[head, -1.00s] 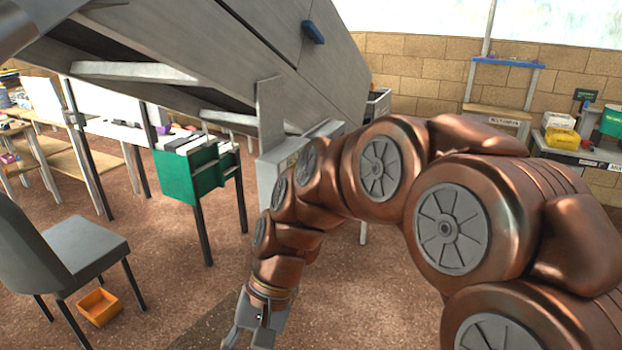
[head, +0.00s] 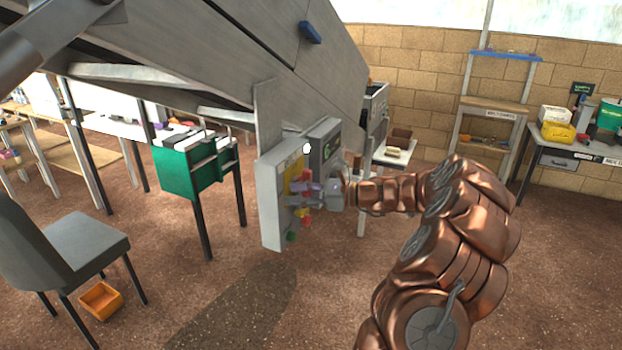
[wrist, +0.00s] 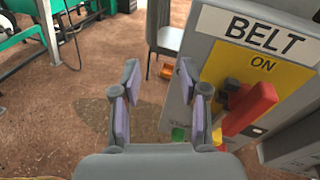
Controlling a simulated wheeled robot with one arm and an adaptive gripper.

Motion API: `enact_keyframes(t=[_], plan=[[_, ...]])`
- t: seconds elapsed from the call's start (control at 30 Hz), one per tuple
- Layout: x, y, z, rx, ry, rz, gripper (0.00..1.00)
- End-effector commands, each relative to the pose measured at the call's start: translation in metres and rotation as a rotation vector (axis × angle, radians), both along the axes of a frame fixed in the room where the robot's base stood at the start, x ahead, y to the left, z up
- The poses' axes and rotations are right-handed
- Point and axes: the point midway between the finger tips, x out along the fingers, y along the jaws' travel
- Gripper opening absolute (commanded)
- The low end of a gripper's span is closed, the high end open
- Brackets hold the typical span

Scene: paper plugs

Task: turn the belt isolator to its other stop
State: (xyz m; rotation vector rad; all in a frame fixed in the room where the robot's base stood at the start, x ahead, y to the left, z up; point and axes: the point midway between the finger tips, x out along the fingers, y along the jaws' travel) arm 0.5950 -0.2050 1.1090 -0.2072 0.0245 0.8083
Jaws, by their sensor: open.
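The belt isolator is a grey box (head: 269,212) with a yellow plate (head: 293,166) under the conveyor. In the wrist view the box reads BELT (wrist: 268,35) and its yellow plate (wrist: 285,80) reads ON near the top. Its red handle (wrist: 250,107) slants from lower left to upper right beside a dark hub. In the head view the handle (head: 307,176) is partly hidden by my gripper (head: 295,193). My gripper (wrist: 158,77) is open and empty in front of the box. The handle lies right of the right finger, outside the jaws; contact cannot be told.
A grey chair (head: 75,250) and an orange bin (head: 101,300) are on the floor. Open floor lies in front.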

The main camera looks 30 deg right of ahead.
Motion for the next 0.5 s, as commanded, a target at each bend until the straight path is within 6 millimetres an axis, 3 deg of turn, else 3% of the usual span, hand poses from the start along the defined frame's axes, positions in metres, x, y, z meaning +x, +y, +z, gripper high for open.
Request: enact_keyframes(t=[0.03, 0.1, 0.2, 0.33, 0.5], plan=[[0.002, -0.03, -0.005, 0.043, 0.011, -0.063, 0.44], [0.003, -0.062, -0.009, 0.098, 0.018, -0.133, 0.44], [0.001, -0.096, -0.016, 0.155, 0.028, -0.206, 0.44], [-0.001, -0.12, -0.02, 0.193, 0.03, -0.258, 0.44], [0.007, -0.121, -0.02, 0.204, 0.032, -0.269, 0.44]])
